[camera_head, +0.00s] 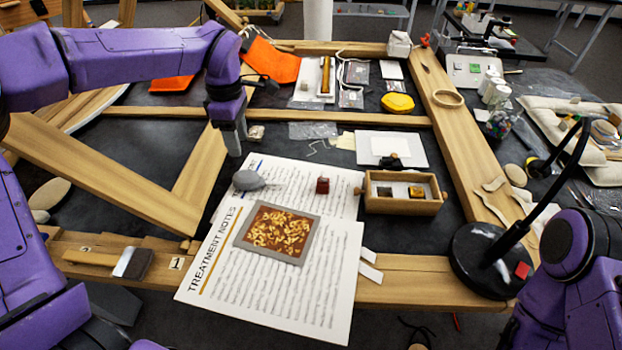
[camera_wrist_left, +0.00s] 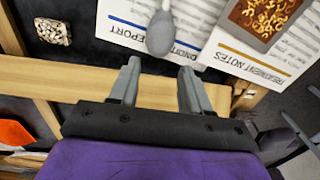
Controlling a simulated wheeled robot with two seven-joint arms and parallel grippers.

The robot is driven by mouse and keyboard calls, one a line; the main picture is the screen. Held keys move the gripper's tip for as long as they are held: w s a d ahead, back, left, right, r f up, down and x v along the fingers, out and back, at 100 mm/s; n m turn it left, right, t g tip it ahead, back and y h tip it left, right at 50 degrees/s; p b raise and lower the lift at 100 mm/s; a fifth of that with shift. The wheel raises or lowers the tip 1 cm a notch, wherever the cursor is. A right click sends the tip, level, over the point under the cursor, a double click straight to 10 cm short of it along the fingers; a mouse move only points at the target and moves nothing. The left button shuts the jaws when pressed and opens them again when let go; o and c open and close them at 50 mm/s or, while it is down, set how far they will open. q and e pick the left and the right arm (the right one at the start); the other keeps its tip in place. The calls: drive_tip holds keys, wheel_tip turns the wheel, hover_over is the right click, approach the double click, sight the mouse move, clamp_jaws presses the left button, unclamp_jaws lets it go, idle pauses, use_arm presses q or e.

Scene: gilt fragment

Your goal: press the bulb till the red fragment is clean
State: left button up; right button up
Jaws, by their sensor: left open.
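The grey rubber bulb (camera_head: 248,180) lies on the printed sheets, its thin nozzle pointing right towards a small dark red block (camera_head: 322,185), which fits the red fragment. Whether dust lies on the block is too small to tell. My left gripper (camera_head: 234,140) is open and empty, pointing down above and slightly behind the bulb. In the left wrist view the bulb (camera_wrist_left: 160,35) is beyond the fingertips (camera_wrist_left: 158,78), roughly between them and apart from them. The red block is not visible there. My right gripper is out of view.
A red-brown panel with gold pattern (camera_head: 275,233) lies in front of the bulb. A wooden tray (camera_head: 404,206) with two small pieces stands right of the red block. Wooden beams (camera_head: 190,165) surround the sheets.

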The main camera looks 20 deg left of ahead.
use_arm(q)
drive_tip(key=c, duration=0.5)
drive_tip(key=shift+d+r+y+p, duration=0.2)
drive_tip(key=shift+y+p, duration=0.1)
drive_tip(key=shift+p, duration=0.1)
clamp_jaws()
drive_tip(key=w+d+r+g+y+p, duration=0.1)
drive_tip(key=w+d+r+y+p, duration=0.15)
drive_tip(key=r, duration=0.25)
drive_tip(key=p, duration=0.1)
approach(244, 172)
drive_tip(key=x, duration=0.6)
drive_tip(key=shift+w+a+f, duration=0.1)
drive_tip(key=shift+a, duration=0.05)
